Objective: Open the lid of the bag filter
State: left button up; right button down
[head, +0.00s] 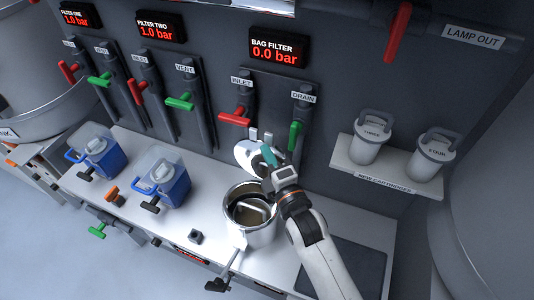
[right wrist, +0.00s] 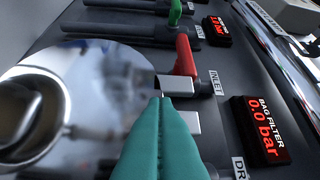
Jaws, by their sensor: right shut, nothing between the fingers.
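The bag filter (head: 262,236) is a metal pot on the white counter. Its mouth is uncovered, showing a brownish inside with a pale piece in it. The shiny round lid (head: 243,153) stands raised behind the pot, near the panel. In the right wrist view the lid (right wrist: 95,75) fills the left side, with a dark round part at the far left. My right gripper (head: 268,155) has teal fingers, shut and empty, beside the lid's right edge; the fingertips (right wrist: 158,100) overlap the lid's edge in the right wrist view. Whether they touch it I cannot tell. My left gripper is not in view.
The bag filter display (head: 277,49) reads 0.0 bar. The red inlet handle (head: 235,117) and green drain handle (head: 294,135) are just above the lid. Two blue-based filters (head: 162,185) stand left. A shelf (head: 385,180) with two cartridges is at right.

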jog(key=r+b+v, duration=0.1)
jog(key=b+v, duration=0.1)
jog(key=v, duration=1)
jog(key=shift+f+b, duration=0.3)
jog(key=shift+f, duration=0.2)
